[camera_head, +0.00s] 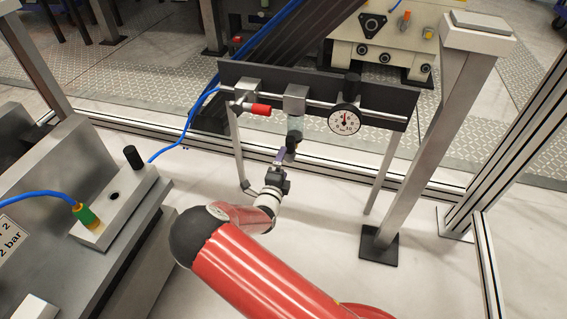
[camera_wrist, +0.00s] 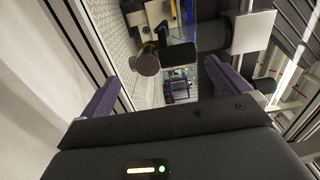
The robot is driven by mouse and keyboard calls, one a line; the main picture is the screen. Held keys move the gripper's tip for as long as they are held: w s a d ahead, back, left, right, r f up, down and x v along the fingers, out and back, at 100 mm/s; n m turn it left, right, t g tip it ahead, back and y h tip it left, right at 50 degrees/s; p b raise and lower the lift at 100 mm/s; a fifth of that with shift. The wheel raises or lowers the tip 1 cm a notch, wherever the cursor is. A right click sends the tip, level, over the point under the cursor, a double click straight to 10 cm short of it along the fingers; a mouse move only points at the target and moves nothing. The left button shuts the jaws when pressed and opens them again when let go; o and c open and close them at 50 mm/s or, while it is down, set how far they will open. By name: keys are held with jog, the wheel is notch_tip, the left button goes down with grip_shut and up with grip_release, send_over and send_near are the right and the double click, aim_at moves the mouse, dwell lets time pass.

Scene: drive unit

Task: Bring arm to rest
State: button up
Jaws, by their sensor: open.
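My gripper (camera_head: 284,158) is in the middle of the head view, at the end of my red arm. It points up toward the panel, just below a black-ended fitting (camera_head: 294,140) that hangs under a grey block. In the wrist view my gripper (camera_wrist: 165,88) has its two purple fingers wide apart, with nothing held between them. A dark cylinder with a round brownish-grey end (camera_wrist: 146,65) shows beyond the fingers. I cannot tell how far the fingertips are from it.
A dark panel (camera_head: 388,100) on posts carries a pressure gauge (camera_head: 345,119) and a red-ended valve (camera_head: 258,109). A grey machine with a green-and-gold hose connector (camera_head: 87,215) stands at left. A thick metal post (camera_head: 430,150) stands at right. White floor (camera_head: 325,225) is clear between.

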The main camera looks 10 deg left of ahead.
dwell(0.3)
jog(key=w+d+r+m+g+h, duration=0.1)
jog(key=d+r+m+g+h, duration=0.1)
jog(key=d+r+m+h, duration=0.4)
jog(key=d+r+m+g+h, duration=0.2)
jog(key=d+r+m, duration=0.2)
jog(key=d+m, duration=0.45)
jog(key=s+d+r+m+g+h, duration=0.1)
jog(key=s+d+r+m+g, duration=0.3)
jog(key=d+m, duration=0.3)
jog(key=s+d+r+m+g, duration=0.3)
jog(key=d+m+g, duration=0.1)
jog(key=d+m, duration=0.4)
jog(key=s+d+r+m+g+y, duration=0.2)
jog(key=s+d+r+m, duration=0.1)
jog(key=s+m, duration=0.25)
jog(key=s+d+r+m+g+y, duration=0.1)
jog(key=s+d+r+m+y, duration=0.15)
jog(key=s+m, duration=0.3)
jog(key=s+a+r+m+t+y, duration=0.1)
jog(key=s+r+m+y, duration=0.1)
jog(key=s+m, duration=0.4)
jog(key=s+a+r+m+t+y, duration=0.1)
jog(key=s+r+m+y, duration=0.2)
jog(key=s+r+m, duration=0.2)
jog(key=s+m, duration=0.2)
jog(key=s, duration=0.2)
jog(key=shift+a+r+t, duration=0.15)
jog(key=shift+a+t, duration=0.15)
jog(key=shift+a, duration=0.05)
